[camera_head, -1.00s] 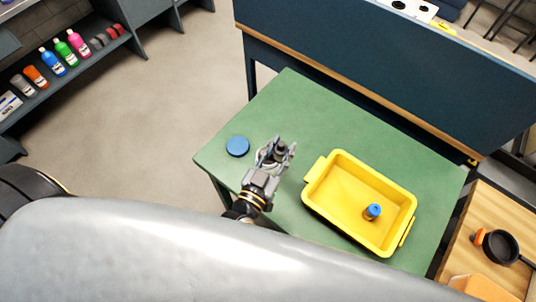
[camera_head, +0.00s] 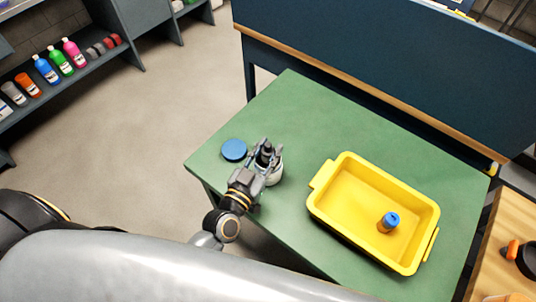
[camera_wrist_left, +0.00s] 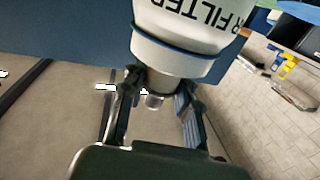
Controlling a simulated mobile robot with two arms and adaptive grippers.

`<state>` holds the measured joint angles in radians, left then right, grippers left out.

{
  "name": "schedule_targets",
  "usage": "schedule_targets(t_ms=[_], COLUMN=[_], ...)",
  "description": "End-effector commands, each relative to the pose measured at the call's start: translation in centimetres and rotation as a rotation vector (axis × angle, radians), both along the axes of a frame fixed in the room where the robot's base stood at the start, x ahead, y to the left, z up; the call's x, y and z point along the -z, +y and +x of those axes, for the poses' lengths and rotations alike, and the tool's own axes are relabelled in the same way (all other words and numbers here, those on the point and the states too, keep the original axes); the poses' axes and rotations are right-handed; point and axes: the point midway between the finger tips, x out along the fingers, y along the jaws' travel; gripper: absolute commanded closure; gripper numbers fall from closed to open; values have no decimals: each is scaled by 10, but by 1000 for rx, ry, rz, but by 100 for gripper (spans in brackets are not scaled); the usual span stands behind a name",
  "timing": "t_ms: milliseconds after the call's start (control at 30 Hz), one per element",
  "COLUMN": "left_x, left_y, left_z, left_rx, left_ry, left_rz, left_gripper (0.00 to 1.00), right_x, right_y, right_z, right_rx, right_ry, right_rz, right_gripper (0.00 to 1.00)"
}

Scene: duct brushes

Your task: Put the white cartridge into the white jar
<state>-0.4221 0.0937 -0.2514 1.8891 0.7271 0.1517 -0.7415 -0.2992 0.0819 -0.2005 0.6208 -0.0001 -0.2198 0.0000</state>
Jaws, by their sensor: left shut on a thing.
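My left gripper (camera_head: 266,150) is over the left part of the green table, shut on the narrow grey end of the white cartridge. In the left wrist view the cartridge (camera_wrist_left: 190,30) is large, with black lettering reading "FILTER" and a dark band near its held end. In the head view a rounded white surface shows just beside and below the fingers. I cannot tell there whether it is the cartridge's body or the white jar. No other white jar can be made out. My right gripper is not in view.
A flat blue disc (camera_head: 234,149) lies on the green table (camera_head: 340,120), left of the gripper. A yellow tray (camera_head: 330,225) on the right holds a small blue-topped container (camera_head: 388,222). The table behind the gripper is clear. A dark blue panel (camera_head: 380,60) stands along the far side.

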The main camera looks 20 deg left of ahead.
Motion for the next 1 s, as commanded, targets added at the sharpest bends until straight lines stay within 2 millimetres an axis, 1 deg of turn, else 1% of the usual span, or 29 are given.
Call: schedule_targets(t_ms=[200, 600, 700, 733, 767, 800, 833, 1000], left_x=[-2, 11, 10, 10, 10, 10, 10, 10], left_y=[0, 0, 0, 0, 0, 0, 0, 0], left_z=[0, 0, 0, 0, 0, 0, 0, 0], left_rx=[-1, 0, 0, 0, 0, 0, 0, 0], left_ry=[-1, -1, -1, -1, -1, -1, -1, -1], left_rz=[0, 0, 0, 0, 0, 0, 0, 0], left_gripper=[100, 100, 100, 65, 59, 51, 46, 46], right_x=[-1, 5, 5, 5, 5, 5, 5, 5], right_y=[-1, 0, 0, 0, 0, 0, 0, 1], right_z=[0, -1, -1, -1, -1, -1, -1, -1], right_rx=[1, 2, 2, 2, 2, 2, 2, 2], right_ry=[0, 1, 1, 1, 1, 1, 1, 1], right_rz=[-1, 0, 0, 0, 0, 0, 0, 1], right_gripper=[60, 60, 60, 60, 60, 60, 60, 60])
